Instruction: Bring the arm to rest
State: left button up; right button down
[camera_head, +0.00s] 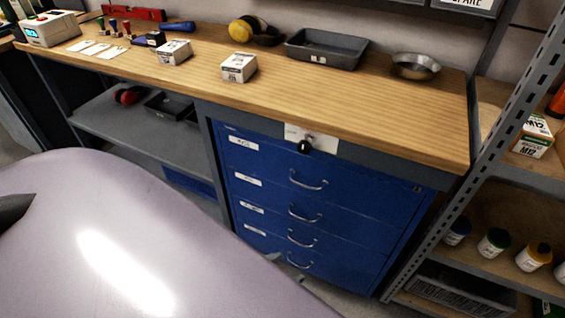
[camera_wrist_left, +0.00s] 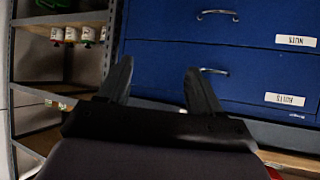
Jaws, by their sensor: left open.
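My left arm fills the lower left of the head view as a large pale smooth shape. Only the tips of my left gripper (camera_head: 286,268) show past it, in front of the lower drawers of a blue cabinet (camera_head: 345,228). In the left wrist view, which is upside down, my left gripper (camera_wrist_left: 158,82) has two dark fingers spread apart with nothing between them. The blue drawer fronts (camera_wrist_left: 255,65) with handles and white labels are behind the fingers. All the drawers look shut. My right gripper is not in view.
A wooden workbench (camera_head: 320,105) stands above the cabinet, with small boxes (camera_head: 238,67), a grey tray (camera_head: 326,48) and a metal bowl (camera_head: 416,66). A key with a dark tag (camera_head: 304,146) hangs at the cabinet top. A metal shelf rack (camera_head: 470,150) with jars stands at right.

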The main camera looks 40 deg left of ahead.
pick_arm(q)
jog(key=shift+s+d+f, duration=0.2)
jog(key=shift+s+d, duration=0.15)
jog(key=shift+s, duration=0.2)
jog(key=shift+s+d+f+g+h, duration=0.15)
jog(key=shift+s+d+g+h, duration=0.2)
jog(key=shift+s, duration=0.3)
dwell(0.5)
